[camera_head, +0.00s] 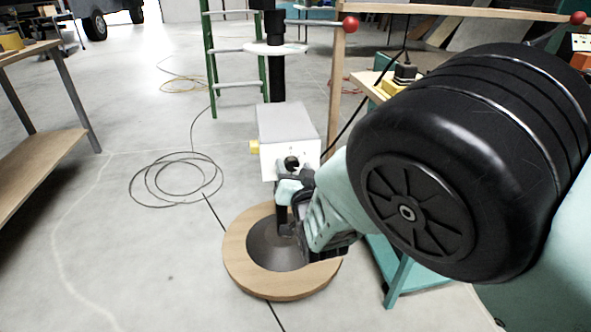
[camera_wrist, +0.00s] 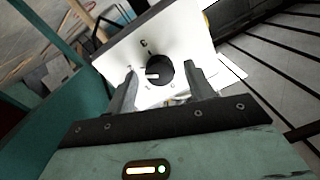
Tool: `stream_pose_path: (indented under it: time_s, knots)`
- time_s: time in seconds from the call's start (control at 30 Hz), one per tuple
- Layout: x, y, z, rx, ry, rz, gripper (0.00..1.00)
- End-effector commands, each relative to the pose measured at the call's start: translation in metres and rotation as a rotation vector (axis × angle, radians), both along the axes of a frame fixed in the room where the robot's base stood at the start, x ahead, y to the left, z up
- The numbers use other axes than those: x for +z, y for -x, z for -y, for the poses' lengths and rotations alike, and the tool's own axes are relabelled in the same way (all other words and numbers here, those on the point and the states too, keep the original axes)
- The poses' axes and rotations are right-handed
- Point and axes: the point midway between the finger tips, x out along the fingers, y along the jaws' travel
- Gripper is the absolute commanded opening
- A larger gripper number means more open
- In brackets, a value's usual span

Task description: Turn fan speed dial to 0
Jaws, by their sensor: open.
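The fan speed dial (camera_head: 291,163) is a round black knob on the white front face of a box (camera_head: 286,124) with a grey top. In the wrist view the dial (camera_wrist: 163,70) shows a short white pointer mark on its left part. Small dark marks surround it on the face, too small to read for certain. My gripper (camera_head: 294,180) is in front of the face, just below the dial in the head view. In the wrist view my gripper (camera_wrist: 160,78) is open, one finger on each side of the dial. I cannot tell whether either finger touches it.
The box is on a black pole above a round wooden base (camera_head: 245,265). A yellow knob (camera_head: 254,147) sticks out from the box's left side. A black cable (camera_head: 178,180) lies coiled on the floor. A wooden workbench (camera_head: 35,140) stands left, a teal-framed table (camera_head: 400,270) right.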

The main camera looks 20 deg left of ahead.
Motion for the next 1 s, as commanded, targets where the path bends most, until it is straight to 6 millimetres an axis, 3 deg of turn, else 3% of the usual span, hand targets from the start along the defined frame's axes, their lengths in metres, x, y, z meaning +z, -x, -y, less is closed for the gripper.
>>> stream_pose_path:
  time_s: [0.1,0.27,0.67,1.0]
  knots:
    - [0.0000,0.0001,0.0002,0.000,0.000,0.000,0.53]
    - [0.0000,0.0002,0.0002,0.000,0.000,0.000,0.09]
    - [0.0003,0.0004,0.0003,0.000,0.042,0.025,0.09]
    - [0.0016,0.0007,-0.0003,0.000,0.246,0.151,0.09]
